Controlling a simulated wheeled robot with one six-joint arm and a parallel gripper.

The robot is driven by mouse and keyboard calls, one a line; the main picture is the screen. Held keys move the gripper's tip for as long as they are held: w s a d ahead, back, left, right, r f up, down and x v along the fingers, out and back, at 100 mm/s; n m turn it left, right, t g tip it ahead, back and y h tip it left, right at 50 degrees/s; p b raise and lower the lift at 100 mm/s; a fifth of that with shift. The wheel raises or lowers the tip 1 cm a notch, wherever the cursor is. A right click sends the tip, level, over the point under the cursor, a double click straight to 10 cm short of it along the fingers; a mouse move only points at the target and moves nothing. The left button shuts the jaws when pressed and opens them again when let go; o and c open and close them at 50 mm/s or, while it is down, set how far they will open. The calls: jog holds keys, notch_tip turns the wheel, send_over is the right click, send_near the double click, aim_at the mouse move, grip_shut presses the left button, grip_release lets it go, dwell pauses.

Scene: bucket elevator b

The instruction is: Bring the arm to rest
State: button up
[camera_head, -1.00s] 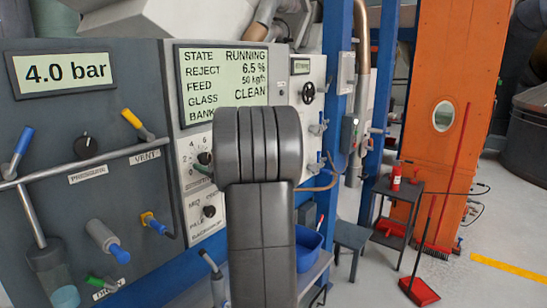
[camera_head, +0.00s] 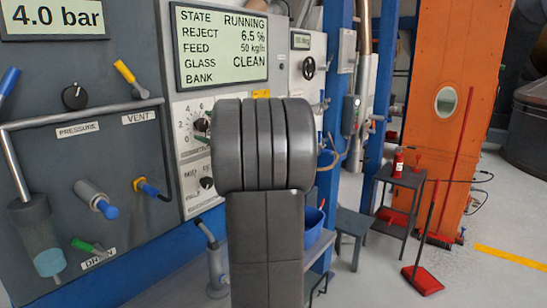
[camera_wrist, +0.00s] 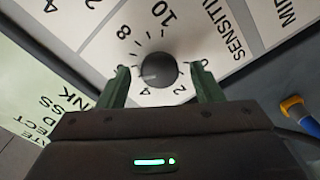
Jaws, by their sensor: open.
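My gripper (camera_wrist: 160,88) shows in the wrist view with its two green fingers apart, one on each side of a round black knob (camera_wrist: 158,70). The knob sits on a white dial plate with printed numbers and the word SENSITIVITY. Whether the fingers touch the knob I cannot tell; small gaps seem to show. In the head view my dark grey arm stands in front of the panel and hides most of my gripper. Part of the knob (camera_head: 201,125) shows left of my arm, on the white plate under the display.
The display (camera_head: 222,45) reads RUNNING, reject 6.5 %, feed 50 kg/h, glass CLEAN. A gauge (camera_head: 52,17) reads 4.0 bar. Yellow and blue valve handles, a pressure knob (camera_head: 75,96) and a pipe stick out at left. A blue bin (camera_head: 313,228) and a stool stand right of my arm.

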jog(key=shift+f+n+b, duration=0.25)
jog(key=shift+n+b, duration=0.05)
jog(key=shift+b, duration=0.1)
jog(key=v, duration=1.1)
jog(key=shift+s+d+r, duration=0.25)
jog(key=shift+f, duration=0.1)
